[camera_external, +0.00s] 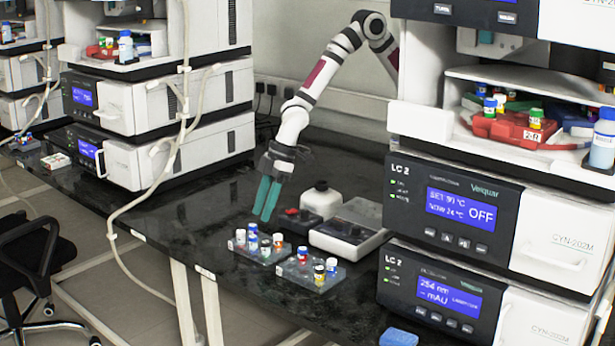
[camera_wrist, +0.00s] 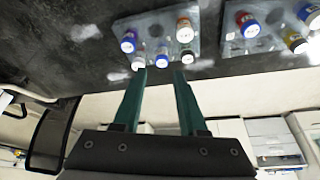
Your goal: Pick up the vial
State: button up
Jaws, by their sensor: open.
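Several small vials with coloured bands stand in two clear racks on the dark bench, and the frames do not show which one is meant. The left rack (camera_external: 284,249) holds a blue vial (camera_external: 252,229) (camera_wrist: 128,41), an orange-banded vial (camera_external: 278,240) (camera_wrist: 184,29) and others. The right rack (camera_external: 313,284) holds a red-and-blue vial (camera_external: 302,254) (camera_wrist: 248,25), a yellow-banded vial (camera_external: 319,273) and others. My gripper (camera_external: 265,216) (camera_wrist: 160,73) is open, its teal fingers pointing down above the left rack's back edge. Nothing shows between the fingers.
Tall LC instruments (camera_external: 455,207) stand at the right, with a red vial holder (camera_external: 507,128) on a shelf. A hose (camera_external: 141,204) hangs at left. The bench left of the racks is clear.

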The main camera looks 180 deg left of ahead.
aim_at(254, 236)
jog(key=x, duration=0.7)
jog(key=shift+w+a, duration=0.1)
jog(key=shift+w, duration=0.05)
grip_shut()
